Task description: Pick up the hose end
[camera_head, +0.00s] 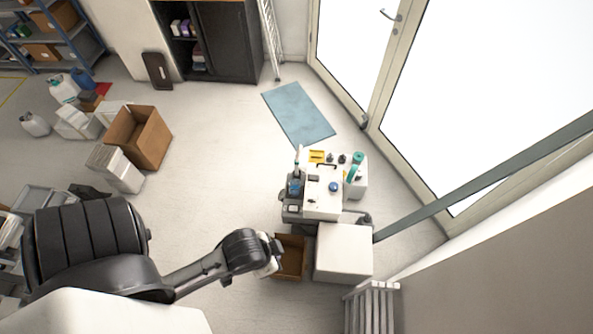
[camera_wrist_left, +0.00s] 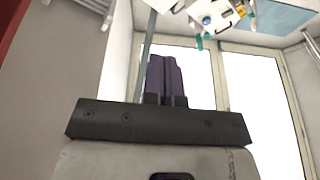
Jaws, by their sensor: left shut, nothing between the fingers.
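I cannot make out a hose end for certain in either view. A small cluster of equipment stands at the centre right in the head view, with a dark grey machine (camera_head: 291,212) beside a white cabinet (camera_head: 322,207). A dark piece (camera_head: 364,218) sticks out to the right of the cabinet. My left gripper (camera_head: 277,248) is below and left of this equipment, apart from it. In the left wrist view its dark fingers (camera_wrist_left: 166,80) are together with nothing between them. My right gripper is not in view.
An open cardboard box (camera_head: 291,257) is close beside my left gripper, with a white box (camera_head: 343,252) to its right. A blue mat (camera_head: 298,113) lies beyond the equipment. A grey rail (camera_head: 480,178) runs toward the white box. The floor left of the equipment is clear.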

